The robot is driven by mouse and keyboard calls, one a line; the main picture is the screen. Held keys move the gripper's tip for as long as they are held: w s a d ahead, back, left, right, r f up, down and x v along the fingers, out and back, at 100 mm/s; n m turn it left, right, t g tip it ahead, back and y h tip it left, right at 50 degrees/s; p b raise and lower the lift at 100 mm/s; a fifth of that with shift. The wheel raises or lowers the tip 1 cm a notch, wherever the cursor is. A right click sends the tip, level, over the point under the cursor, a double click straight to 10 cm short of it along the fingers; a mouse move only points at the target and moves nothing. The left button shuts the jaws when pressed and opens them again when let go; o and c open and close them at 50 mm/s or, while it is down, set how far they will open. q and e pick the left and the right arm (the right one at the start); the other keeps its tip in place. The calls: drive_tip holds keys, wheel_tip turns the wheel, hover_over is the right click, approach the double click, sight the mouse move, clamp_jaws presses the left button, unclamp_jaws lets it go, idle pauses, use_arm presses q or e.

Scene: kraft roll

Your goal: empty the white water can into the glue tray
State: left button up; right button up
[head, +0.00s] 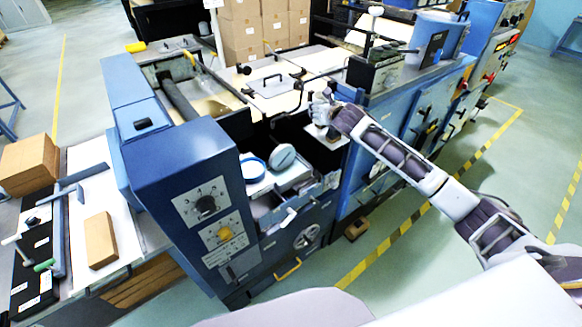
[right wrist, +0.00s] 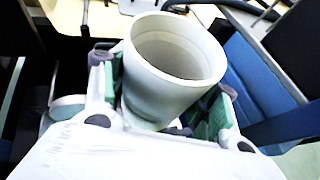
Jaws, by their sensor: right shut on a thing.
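The white can (right wrist: 150,95) fills the middle of the right wrist view, with its round open mouth tipped toward the camera. Its inside looks plain grey; I cannot tell whether water is in it. My right gripper (right wrist: 165,115) is shut around the can, with green-lined fingers on both sides. In the head view my right gripper (head: 324,110) is above the blue machine, near its right part, and the can is hard to make out there. A tan, shiny trough (head: 212,106) with a dark roller beside it lies to the left; it looks like the glue tray. My left gripper is out of view.
A blue control cabinet (head: 185,165) stands in front of the trough. A blue-rimmed white dish (head: 252,168) and a grey round lid (head: 283,156) sit on the machine's lower shelf. Black bars and rods (head: 300,82) stand between the gripper and the trough. A cardboard box (head: 28,163) is at left.

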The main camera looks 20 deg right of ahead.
sight(321, 96)
drive_tip(key=shift+d+r, duration=0.1)
drive_tip(key=shift+d, duration=0.05)
drive_tip(key=shift+r, duration=0.15)
idle(0.4)
drive_tip(key=shift+r, duration=1.85)
drive_tip(key=shift+r+m, duration=0.1)
drive_tip(key=shift+m, duration=0.2)
